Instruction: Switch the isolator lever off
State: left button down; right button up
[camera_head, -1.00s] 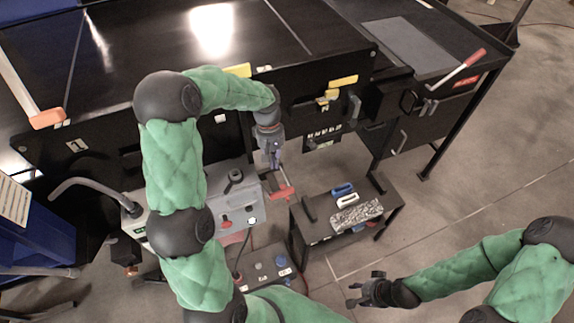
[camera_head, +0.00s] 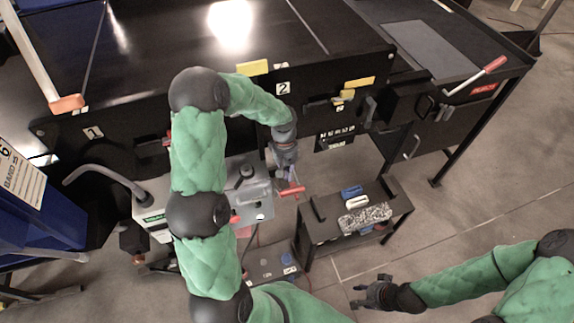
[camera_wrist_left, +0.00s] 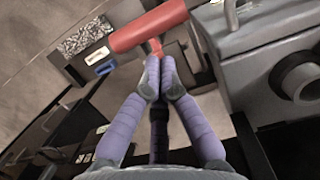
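The isolator lever (camera_head: 291,191) has a red bar handle and sits by the right edge of a grey control box (camera_head: 254,203). In the left wrist view its red handle (camera_wrist_left: 148,27) lies across, just beyond the fingertips, with a short red stem pointing toward them. My left gripper (camera_head: 287,178) is right at the lever, and its fingertips (camera_wrist_left: 160,76) are drawn together at the stem. I cannot tell whether the stem is pinched between them. My right gripper (camera_head: 364,292) is open and empty over the floor at lower right.
A small dark bench (camera_head: 318,233) with blue and white blocks and a speckled block stands right of the lever. The black conveyor housing (camera_head: 325,100) is behind. A red-handled reject lever (camera_head: 494,64) is at far right.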

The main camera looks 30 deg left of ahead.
pick_arm(q)
jog(key=shift+s+d+f, duration=0.1)
jog(key=shift+f, duration=0.5)
jog(key=shift+s+d+f, duration=0.1)
jog(key=shift+f, duration=0.5)
